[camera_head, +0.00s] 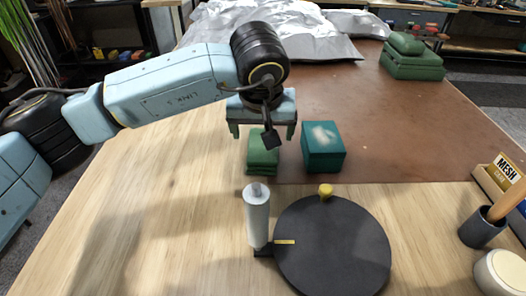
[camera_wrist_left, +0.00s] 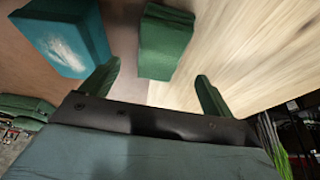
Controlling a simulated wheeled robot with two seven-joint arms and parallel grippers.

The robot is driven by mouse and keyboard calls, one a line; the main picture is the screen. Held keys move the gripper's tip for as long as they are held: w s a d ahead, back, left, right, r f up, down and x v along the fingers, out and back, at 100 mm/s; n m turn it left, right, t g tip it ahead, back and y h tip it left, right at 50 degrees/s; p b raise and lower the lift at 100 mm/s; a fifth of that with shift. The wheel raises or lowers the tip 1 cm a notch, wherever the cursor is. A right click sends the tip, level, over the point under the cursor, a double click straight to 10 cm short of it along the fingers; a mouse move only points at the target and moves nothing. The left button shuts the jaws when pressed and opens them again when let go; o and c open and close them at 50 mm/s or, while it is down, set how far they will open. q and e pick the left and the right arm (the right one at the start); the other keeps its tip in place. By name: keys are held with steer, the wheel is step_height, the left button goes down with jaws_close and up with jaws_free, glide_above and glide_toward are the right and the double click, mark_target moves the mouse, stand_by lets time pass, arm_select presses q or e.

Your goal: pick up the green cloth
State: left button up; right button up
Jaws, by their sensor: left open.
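A folded green cloth (camera_head: 262,158) lies on the table directly below my left gripper (camera_head: 263,130), near the border of the wood and the brown mat. My left gripper is open and empty, its two green fingers apart above the cloth. In the left wrist view the cloth (camera_wrist_left: 166,42) shows just beyond the space between the fingertips (camera_wrist_left: 158,72), not between them. My wrist hides part of the cloth's far end in the head view. My right gripper is not in view.
A teal box (camera_head: 324,150) with a pale smear stands close to the cloth's right. A grey cylinder (camera_head: 257,218) and black disc (camera_head: 333,250) stand in front. A green folded stack (camera_head: 412,62) lies at the back right. Crumpled silvery sheeting (camera_head: 310,45) covers the back.

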mark_target(263, 145)
arm_select(q)
steer(key=x, duration=0.6)
steer(key=shift+w+f+b, duration=0.15)
steer(key=shift+b, duration=0.25)
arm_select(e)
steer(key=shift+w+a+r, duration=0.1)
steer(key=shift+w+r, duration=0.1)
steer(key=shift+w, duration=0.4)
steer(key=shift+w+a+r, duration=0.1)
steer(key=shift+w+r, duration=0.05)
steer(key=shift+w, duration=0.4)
arm_select(q)
steer(key=c, duration=1.1)
steer(key=shift+o, duration=0.2)
